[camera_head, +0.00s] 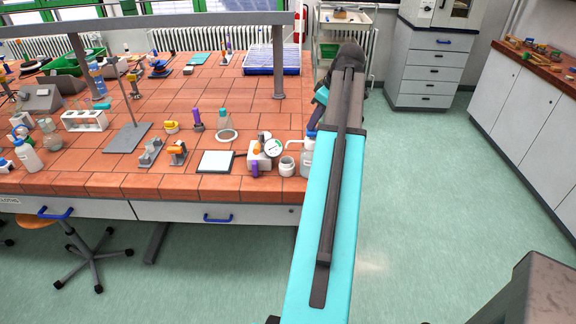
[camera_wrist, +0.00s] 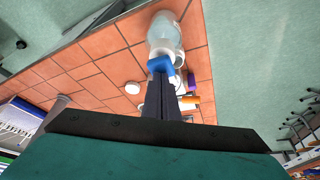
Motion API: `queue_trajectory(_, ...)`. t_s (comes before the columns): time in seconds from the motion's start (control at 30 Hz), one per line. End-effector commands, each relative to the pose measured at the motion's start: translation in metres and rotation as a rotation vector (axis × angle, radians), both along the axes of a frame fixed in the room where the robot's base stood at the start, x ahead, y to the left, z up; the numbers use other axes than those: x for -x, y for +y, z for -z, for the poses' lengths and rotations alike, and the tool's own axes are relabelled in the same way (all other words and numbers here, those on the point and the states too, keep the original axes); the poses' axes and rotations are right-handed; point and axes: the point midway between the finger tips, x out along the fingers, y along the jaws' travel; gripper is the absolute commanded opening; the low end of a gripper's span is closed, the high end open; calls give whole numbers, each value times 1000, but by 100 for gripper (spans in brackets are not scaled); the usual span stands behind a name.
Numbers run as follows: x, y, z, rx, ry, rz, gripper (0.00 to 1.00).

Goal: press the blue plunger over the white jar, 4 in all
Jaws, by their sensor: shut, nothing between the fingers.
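A clear bottle (camera_head: 306,158) with a blue plunger (camera_head: 311,134) on top stands at the bench's right front edge. Its spout points left over a small white jar (camera_head: 287,167). In the wrist view the bottle (camera_wrist: 165,36) is at top centre, with the blue plunger (camera_wrist: 160,65) right at my fingertips. My gripper (camera_wrist: 162,80) is shut and empty, its dark fingers lined up with the plunger. I cannot tell whether they touch it. The fingers partly cover the white jar in the wrist view. In the head view my arm mostly hides my gripper.
Left of the jar stand a white device with a round dial (camera_head: 273,148) and a white square plate (camera_head: 216,162). A purple-handled item (camera_head: 196,119) and a stand with a rod (camera_head: 130,136) are farther left. A shelf rail (camera_head: 150,25) crosses the bench. Open floor lies to the right.

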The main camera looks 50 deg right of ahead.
Motion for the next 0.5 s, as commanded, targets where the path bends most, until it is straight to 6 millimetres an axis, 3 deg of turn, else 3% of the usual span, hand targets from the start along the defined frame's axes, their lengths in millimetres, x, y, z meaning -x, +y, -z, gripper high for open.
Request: queue_trajectory(0.5,0,0,-21,-1,1,1,0)
